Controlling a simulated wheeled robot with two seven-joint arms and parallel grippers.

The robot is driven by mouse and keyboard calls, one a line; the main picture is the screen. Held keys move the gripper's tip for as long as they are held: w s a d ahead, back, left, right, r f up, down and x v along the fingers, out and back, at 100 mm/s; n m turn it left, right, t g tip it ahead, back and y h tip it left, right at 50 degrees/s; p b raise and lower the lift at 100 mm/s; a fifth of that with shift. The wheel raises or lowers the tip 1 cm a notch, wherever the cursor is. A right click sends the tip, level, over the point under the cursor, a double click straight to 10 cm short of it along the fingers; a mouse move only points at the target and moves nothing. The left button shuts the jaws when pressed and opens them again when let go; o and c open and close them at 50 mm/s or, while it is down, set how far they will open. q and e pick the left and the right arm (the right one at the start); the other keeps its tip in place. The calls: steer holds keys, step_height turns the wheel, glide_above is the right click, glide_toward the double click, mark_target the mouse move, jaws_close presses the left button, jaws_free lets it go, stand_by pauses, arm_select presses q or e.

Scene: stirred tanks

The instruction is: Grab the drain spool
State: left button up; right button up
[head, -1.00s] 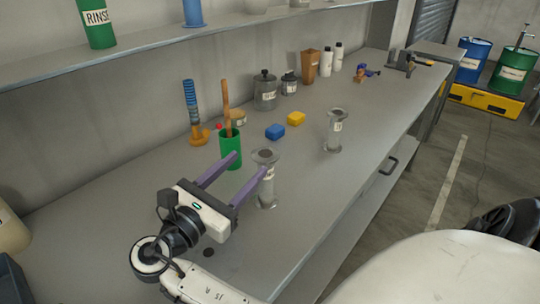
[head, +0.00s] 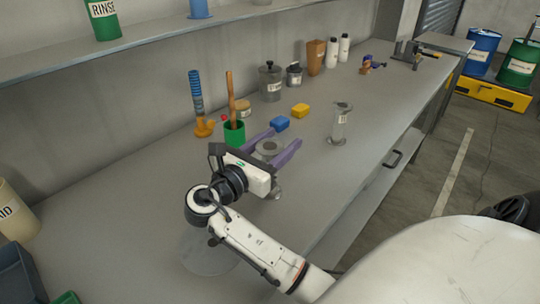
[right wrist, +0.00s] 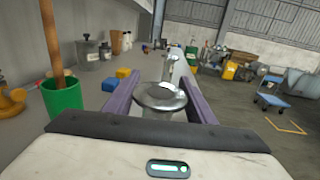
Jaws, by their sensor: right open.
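Two grey metal spools with round flanges stand on the bench. The near spool (head: 269,147) is between the fingers of my right gripper (head: 286,137), with its top flange showing and its lower part largely hidden by the gripper. In the right wrist view the near spool's flange (right wrist: 160,96) sits between the two purple fingers, with no clear grip on it. The far spool (head: 340,124) stands upright to the right, with a pale label too small to read. I cannot tell from the labels which is the drain spool. My right gripper is open. My left gripper is not in view.
A green cup (head: 234,134) with a wooden-handled tool stands just left of the fingers. A blue block (head: 280,123) and a yellow block (head: 300,110) lie behind. Jars and bottles line the wall. The bench front (head: 350,185) is clear.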

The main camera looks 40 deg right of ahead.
steer(key=shift+w+d, duration=0.1)
steer(key=shift+d, duration=0.15)
steer(key=c, duration=1.1)
